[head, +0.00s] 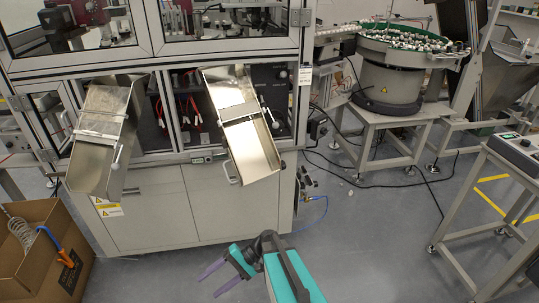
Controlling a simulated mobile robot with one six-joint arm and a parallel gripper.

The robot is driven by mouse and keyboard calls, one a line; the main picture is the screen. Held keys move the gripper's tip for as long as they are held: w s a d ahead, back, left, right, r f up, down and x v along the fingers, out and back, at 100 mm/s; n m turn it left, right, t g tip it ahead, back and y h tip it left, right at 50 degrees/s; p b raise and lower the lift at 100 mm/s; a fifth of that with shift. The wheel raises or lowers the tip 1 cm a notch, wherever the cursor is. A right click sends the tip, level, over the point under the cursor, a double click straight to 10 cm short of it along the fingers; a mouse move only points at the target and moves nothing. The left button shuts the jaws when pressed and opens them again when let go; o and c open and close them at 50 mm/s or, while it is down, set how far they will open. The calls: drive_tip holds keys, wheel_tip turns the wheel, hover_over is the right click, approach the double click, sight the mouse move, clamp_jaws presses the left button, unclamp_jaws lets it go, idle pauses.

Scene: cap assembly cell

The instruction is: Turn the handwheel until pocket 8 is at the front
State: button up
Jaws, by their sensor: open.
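My gripper (208,287) is at the bottom middle in the head view, with two purple fingers apart and nothing visible between them. It points left and is in front of the assembly machine's grey cabinet (160,208), apart from it. I cannot make out a handwheel or any numbered pocket. Mechanisms show behind the machine's upper windows, but the top of the picture cuts them off.
Two tilted metal chutes, one on the left (95,160) and one on the right (250,150), jut from the machine front. A cardboard box (70,222) stands at left. A bowl feeder (390,82) stands behind at right. A control-panel table (480,185) is at right. Floor between is mostly clear.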

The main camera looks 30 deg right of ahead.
drive_tip(key=s+a+f+n+g+h, duration=0.2)
drive_tip(key=s+a+f+g+h, duration=0.15)
drive_tip(key=s+f, duration=0.35)
drive_tip(key=s+a+f+n+g+h, duration=0.25)
drive_tip(key=s+a+f, duration=0.2)
drive_tip(key=s, duration=0.55)
drive_tip(key=s+d+f+n+h, duration=0.1)
drive_tip(key=s+d+f+h, duration=0.1)
drive_tip(key=d, duration=0.3)
drive_tip(key=s+d+f+n+h, duration=0.1)
drive_tip(key=s+d+f+h, duration=0.2)
drive_tip(key=d+f+h, duration=0.1)
drive_tip(key=shift+s+d+f+h, duration=0.25)
drive_tip(key=shift+d+h, duration=0.25)
drive_tip(key=shift+d, duration=0.5)
